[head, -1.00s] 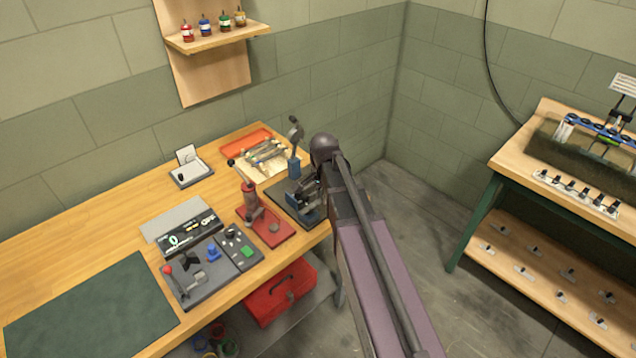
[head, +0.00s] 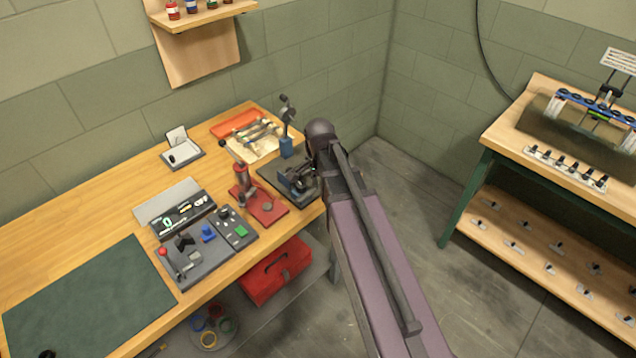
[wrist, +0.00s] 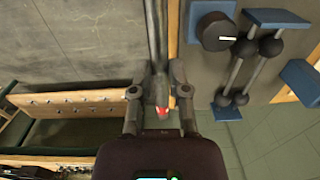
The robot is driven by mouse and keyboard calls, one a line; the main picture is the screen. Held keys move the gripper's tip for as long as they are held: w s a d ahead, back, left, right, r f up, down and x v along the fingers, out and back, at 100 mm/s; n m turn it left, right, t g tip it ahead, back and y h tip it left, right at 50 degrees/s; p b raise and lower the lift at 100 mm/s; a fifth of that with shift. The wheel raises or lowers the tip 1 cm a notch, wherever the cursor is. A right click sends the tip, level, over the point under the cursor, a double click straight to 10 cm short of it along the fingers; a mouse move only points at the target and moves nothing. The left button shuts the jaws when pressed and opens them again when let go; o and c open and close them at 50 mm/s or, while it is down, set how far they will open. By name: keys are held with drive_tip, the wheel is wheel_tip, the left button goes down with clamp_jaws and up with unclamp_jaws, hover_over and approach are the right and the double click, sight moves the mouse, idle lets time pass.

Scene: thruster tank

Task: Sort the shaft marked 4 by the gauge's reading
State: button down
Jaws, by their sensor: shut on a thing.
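My gripper (wrist: 160,72) is shut on a slim grey shaft (wrist: 157,30) with a red end, which lies between its fingers in the wrist view. I cannot read a mark on the shaft. In the head view my arm hides most of the gripper, which is by the dark blue fixture (head: 294,180) at the bench's right end. The gauge's dark readout box (head: 183,216) stands mid-bench; a green digit shows, but I cannot read it fully. A grey fixture plate (head: 186,270) with a red-knobbed lever stands in front of it.
A red press (head: 243,182) stands left of the blue fixture. A second bench (head: 500,128) stands at right.

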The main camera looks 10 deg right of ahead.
drive_tip(key=shift+r, duration=0.1)
wheel_tip(320, 180, up, 11)
drive_tip(key=p, duration=1)
drive_tip(key=shift+f+p, duration=0.2)
drive_tip(key=shift+p, duration=0.2)
drive_tip(key=shift+s+f, duration=0.1)
